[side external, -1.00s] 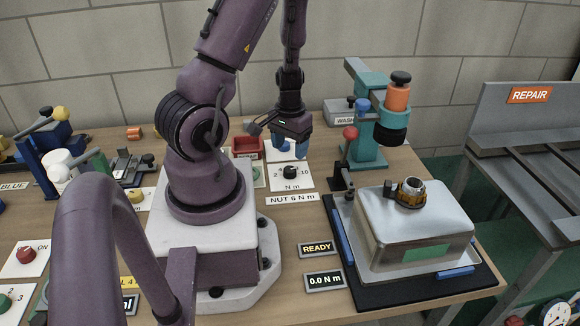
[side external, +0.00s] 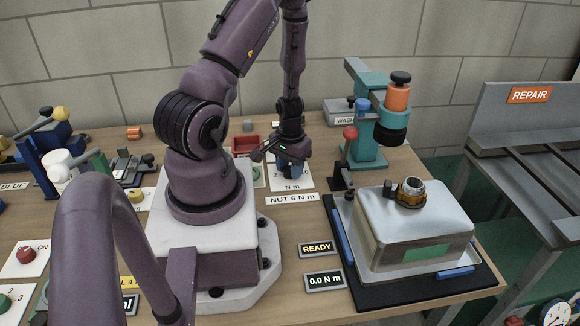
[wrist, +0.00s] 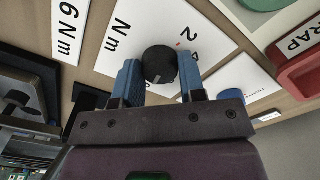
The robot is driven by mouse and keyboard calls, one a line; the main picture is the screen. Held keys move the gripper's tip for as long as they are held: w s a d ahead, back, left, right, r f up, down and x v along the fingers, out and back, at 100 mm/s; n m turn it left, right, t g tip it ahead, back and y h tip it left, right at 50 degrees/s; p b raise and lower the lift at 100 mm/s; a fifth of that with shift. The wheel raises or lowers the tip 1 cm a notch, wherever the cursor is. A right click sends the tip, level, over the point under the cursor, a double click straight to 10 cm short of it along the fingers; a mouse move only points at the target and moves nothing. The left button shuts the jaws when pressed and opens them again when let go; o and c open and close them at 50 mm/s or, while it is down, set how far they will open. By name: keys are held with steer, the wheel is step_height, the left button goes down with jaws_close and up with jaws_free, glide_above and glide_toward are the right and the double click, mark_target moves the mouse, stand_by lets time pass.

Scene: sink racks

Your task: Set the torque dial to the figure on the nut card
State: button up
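The torque dial is a black round knob (wrist: 160,62) on a white plate marked N m, with a 2 and a 4 readable beside it in the wrist view. The nut card (side external: 292,198) reads NUT 6 N m and lies just in front of the plate; part of it shows in the wrist view (wrist: 68,28). My gripper (side external: 291,172) is over the dial and hides the knob in the side view. In the wrist view my gripper's blue fingers (wrist: 159,80) stand apart on either side of the knob. I cannot tell whether they touch it.
A READY sign (side external: 317,249) and a 0.0 N m display (side external: 325,281) lie in front. A red-knobbed lever (side external: 349,150) and teal press (side external: 368,135) stand right of my gripper. A red scrap bin (side external: 245,144) is to its left. A metal housing (side external: 415,228) with a nut sits at right.

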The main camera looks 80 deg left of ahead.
steer(key=shift+n, duration=0.4)
steer(key=n, duration=1.1)
steer(key=shift+n, duration=1.9)
steer(key=o, duration=0.9)
